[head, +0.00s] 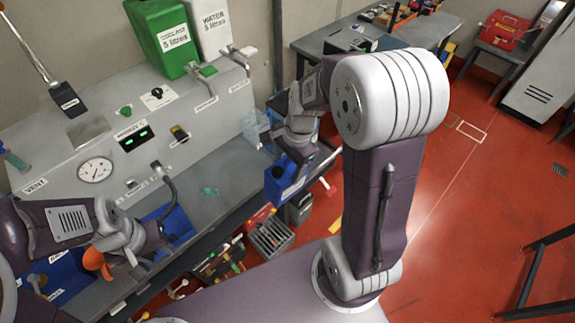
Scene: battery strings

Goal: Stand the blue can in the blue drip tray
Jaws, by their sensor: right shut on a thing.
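The blue can (279,187), a boxy blue container with a pale label, is in my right gripper (296,156). The gripper is shut on it from above and holds it near the bench's front edge, roughly upright. A blue tray (178,224), which looks like the drip tray, is on the bench at left, below a grey curved spout. My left arm partly covers it. My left gripper (137,262) is in front of this tray, beside an orange object (95,260); its fingers are too unclear to tell open from shut.
The grey bench (225,175) has clear room between tray and can, with small green bits (209,190). A panel with a gauge (95,170) rises behind. Green (163,40) and white (211,28) tanks stand above. Crates (270,236) sit on the red floor below.

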